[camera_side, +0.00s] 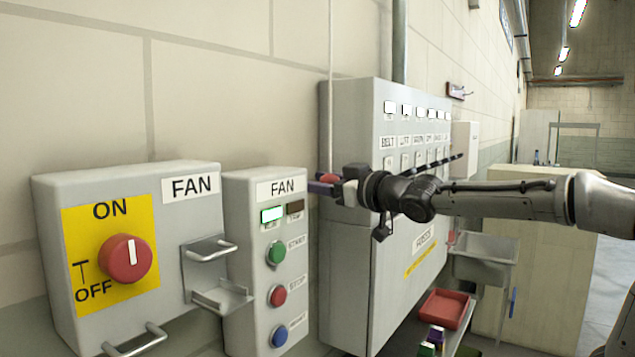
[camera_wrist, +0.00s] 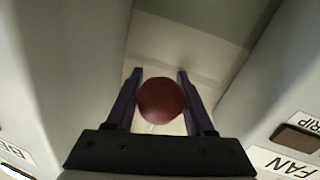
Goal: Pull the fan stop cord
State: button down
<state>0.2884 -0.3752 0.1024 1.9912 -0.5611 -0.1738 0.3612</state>
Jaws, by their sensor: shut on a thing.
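The fan stop cord (camera_side: 331,60) hangs as a thin pale line down the wall, between the FAN push-button box (camera_side: 240,300) and the large grey panel. A red ball (camera_side: 329,178) is at its lower end. My gripper (camera_side: 326,187) is level with the top of the push-button box and shut on the ball. In the wrist view the red ball (camera_wrist: 160,100) sits between the two dark fingers of my gripper (camera_wrist: 158,80). On the push-button box the left lamp (camera_side: 272,214) glows green and the right lamp, labelled TRIP, is dark.
A FAN switch box (camera_side: 190,265) with a red rotary knob (camera_side: 125,259) and metal brackets stands at left. The large panel (camera_side: 352,110) is close behind my gripper. A red tray (camera_side: 445,309) and small items lie lower right.

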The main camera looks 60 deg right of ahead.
jog(key=shift+f, duration=2.4)
jog(key=c, duration=0.6)
grip_release()
jog(key=shift+o, duration=0.2)
jog(key=shift+s+r, duration=0.1)
jog(key=s+a, duration=0.2)
jog(key=s, duration=1.1)
jog(key=shift+s+a, duration=0.2)
jog(key=shift+a, duration=0.2)
